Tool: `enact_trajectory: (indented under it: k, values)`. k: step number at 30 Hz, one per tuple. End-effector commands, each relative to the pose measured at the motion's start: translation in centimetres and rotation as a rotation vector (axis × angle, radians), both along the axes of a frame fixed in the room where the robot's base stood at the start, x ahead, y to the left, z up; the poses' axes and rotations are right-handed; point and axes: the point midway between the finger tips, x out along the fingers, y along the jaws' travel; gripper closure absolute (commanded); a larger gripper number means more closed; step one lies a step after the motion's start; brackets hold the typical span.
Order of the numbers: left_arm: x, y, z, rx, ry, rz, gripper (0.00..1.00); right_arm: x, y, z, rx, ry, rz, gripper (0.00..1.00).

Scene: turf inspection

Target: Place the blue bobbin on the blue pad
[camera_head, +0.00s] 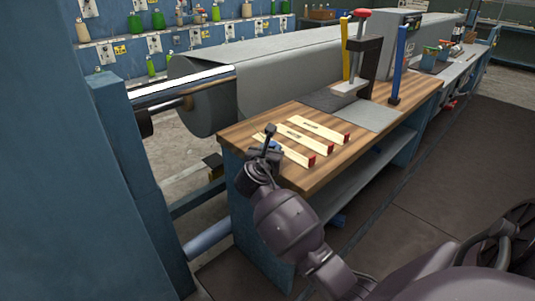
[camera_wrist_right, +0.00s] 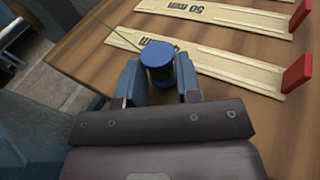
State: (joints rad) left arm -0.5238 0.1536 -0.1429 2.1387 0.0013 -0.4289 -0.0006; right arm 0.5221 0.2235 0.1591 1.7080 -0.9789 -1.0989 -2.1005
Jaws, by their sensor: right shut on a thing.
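The blue bobbin (camera_wrist_right: 158,62) is a short upright blue cylinder between the fingers of my right gripper (camera_wrist_right: 158,80) in the wrist view. The gripper is shut on it. In the head view my right gripper (camera_head: 268,148) is at the near left end of the wooden bench, and a bit of the blue bobbin (camera_head: 275,145) shows beside it. I cannot tell whether the bobbin touches the bench top. I cannot make out a blue pad in either view. My left gripper is not in view.
The wooden bench (camera_head: 385,144) holds several pale slats with red ends (camera_head: 319,130) close to the gripper. Farther back are grey sheets (camera_head: 368,116), a red-topped press (camera_head: 364,52) and a blue post (camera_head: 398,65). A grey roll (camera_head: 208,95) lies behind the bench.

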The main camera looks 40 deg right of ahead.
Motion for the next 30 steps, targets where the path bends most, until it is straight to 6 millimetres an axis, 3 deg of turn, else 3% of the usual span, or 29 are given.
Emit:
enact_trajectory:
  k: [12,13,17,30]
  values:
    - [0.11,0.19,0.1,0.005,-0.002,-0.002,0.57,0.03,-0.01,-0.39,0.0,-0.003,0.001,0.91]
    - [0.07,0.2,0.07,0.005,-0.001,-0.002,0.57,0.04,0.0,-0.39,0.0,-0.003,0.001,0.65]
    - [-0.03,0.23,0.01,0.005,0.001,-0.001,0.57,0.03,0.01,-0.39,0.0,-0.003,0.001,0.45]
    - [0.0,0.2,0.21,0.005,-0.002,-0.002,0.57,-0.39,0.6,0.14,0.001,-0.005,0.001,0.43]
